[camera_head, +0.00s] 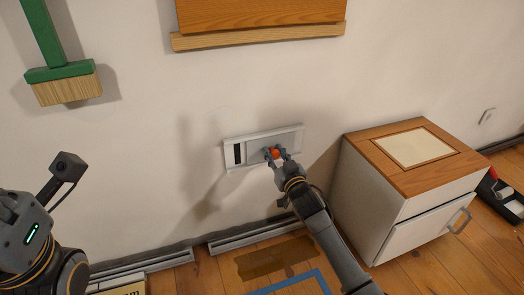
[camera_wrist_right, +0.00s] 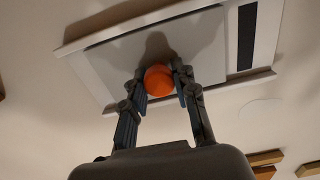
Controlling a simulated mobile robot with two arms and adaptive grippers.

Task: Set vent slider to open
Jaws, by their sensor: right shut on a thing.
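The vent (camera_head: 292,131) is a pale rectangular frame on the wall in the head view, tilted slightly. Its grey slider plate (camera_head: 256,141) covers most of it, and a dark slot (camera_head: 238,154) shows at the left end. In the wrist view the vent (camera_wrist_right: 205,45) appears turned, with the dark slot (camera_wrist_right: 246,38) at the right. An orange knob (camera_wrist_right: 158,80) sticks out of the plate. My right gripper (camera_head: 275,154) is shut on the knob, with a finger at each side. Only part of my left arm shows at lower left; its fingers are not visible.
A wood-topped cabinet (camera_head: 440,190) stands right of my right arm. A green-handled brush (camera_head: 65,85) hangs upper left, and a wooden ledge (camera_head: 260,36) is above the vent. Blue tape (camera_head: 290,281) lies on the floor. The wall left of the vent is clear.

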